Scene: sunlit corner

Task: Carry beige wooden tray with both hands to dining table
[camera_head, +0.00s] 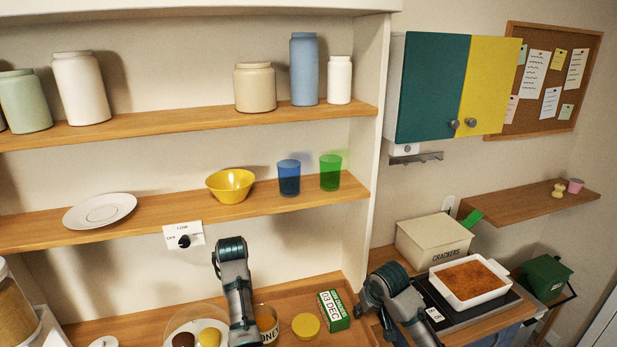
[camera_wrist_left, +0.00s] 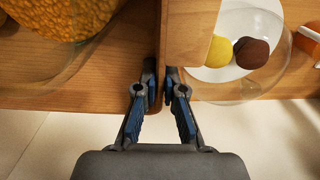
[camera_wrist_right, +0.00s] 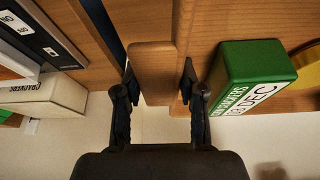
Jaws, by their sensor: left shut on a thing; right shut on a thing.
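The beige wooden tray (camera_head: 292,297) is at the bottom of the head view, between my two arms, level as far as I can tell. My left gripper (camera_wrist_left: 160,80) is shut on the tray's left wall (camera_wrist_left: 176,40). My right gripper (camera_wrist_right: 157,72) is shut on its right end piece (camera_wrist_right: 153,55). The dining table is not identifiable.
A glass-domed plate with brown and yellow balls (camera_head: 207,336) stands left of my left arm. A crackers box (camera_head: 432,241) and a white baking dish (camera_head: 467,291) sit close to my right arm. A shelf (camera_head: 140,217) with bowl and cups hangs above the tray.

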